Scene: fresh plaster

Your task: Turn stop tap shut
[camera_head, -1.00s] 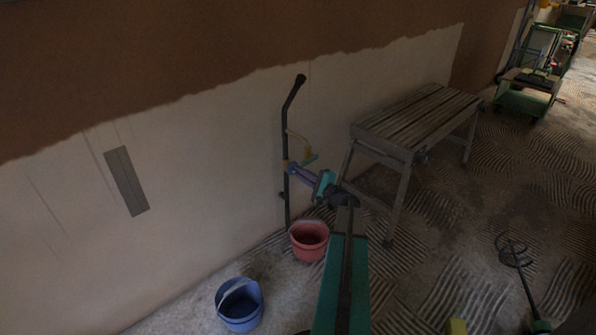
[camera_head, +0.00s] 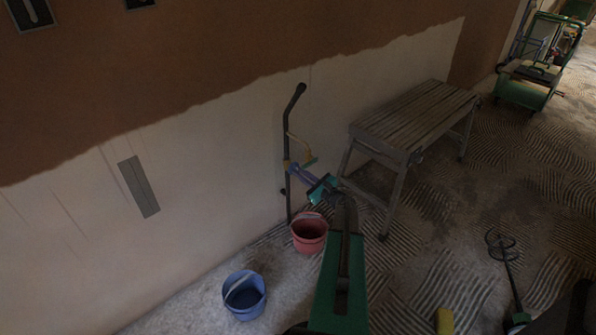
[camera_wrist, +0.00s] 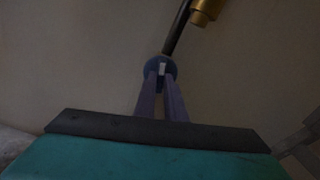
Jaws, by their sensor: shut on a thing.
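The stop tap (camera_wrist: 163,69) shows in the wrist view as a blue round head with a pale bar across its middle, at the wall pipe. My gripper (camera_wrist: 161,76) has its two purple fingers shut on the tap's bar from either side. In the head view my gripper (camera_head: 291,168) reaches from the right to the dark upright pipe (camera_head: 287,190). The tap is mostly hidden there by the fingers, with a yellowish fitting beside it.
A red bucket (camera_head: 309,234) stands below, a blue bucket (camera_head: 244,296) to the left. A slatted wooden bench (camera_head: 410,120) stands close on the right. A mixing paddle (camera_head: 505,260) lies on the ridged floor.

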